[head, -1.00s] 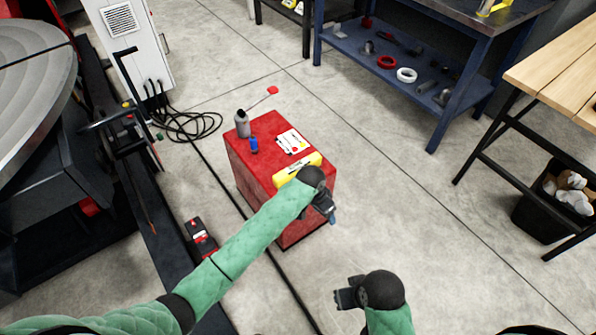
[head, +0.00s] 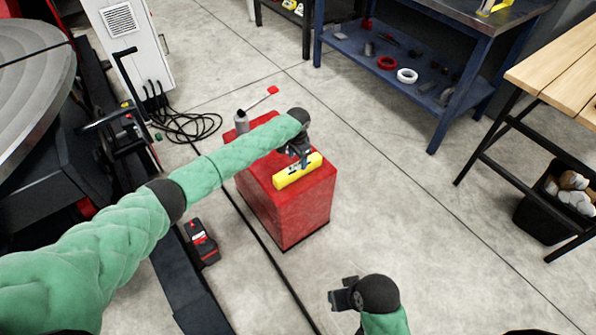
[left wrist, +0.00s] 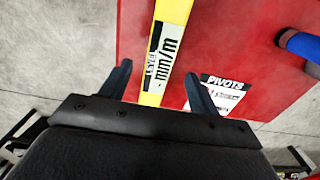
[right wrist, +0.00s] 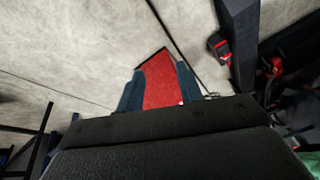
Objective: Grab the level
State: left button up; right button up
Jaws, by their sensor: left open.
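The yellow level (head: 298,172) lies on top of the red cabinet (head: 290,210), near its front edge. In the left wrist view the level (left wrist: 166,45) runs between my two fingers, marked "mm/m". My left gripper (head: 299,160) is over the level, its fingers apart on either side; I cannot tell whether they touch it. It also shows in the left wrist view (left wrist: 158,73). My right gripper (head: 338,296) is away from the cabinet, low in the head view. In the right wrist view its fingers (right wrist: 158,82) are apart, with the red cabinet behind them.
In the left wrist view, a "PIVOTS" sheet (left wrist: 222,92) and a blue-capped item (left wrist: 298,42) lie beside the level. A red and black device (head: 202,241) is on the floor at left. Floor right of the cabinet is clear.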

aim_at(298, 166)
pick_arm(q)
jog(key=shift+f, duration=1.5)
notch_tip(298, 166, down, 3)
jog(key=shift+d+f+p, duration=0.1)
jog(key=shift+f+p, duration=0.05)
jog(key=shift+p, duration=0.3)
jog(key=shift+w+f, duration=0.1)
jog(key=shift+f, duration=0.45)
jog(key=c, duration=1.2)
grip_shut()
pick_arm(e)
jog(key=shift+s+d+r+h, duration=0.3)
jog(key=shift+d+r, duration=0.45)
jog(key=shift+r, duration=0.1)
pick_arm(q)
jog(key=shift+r, duration=0.1)
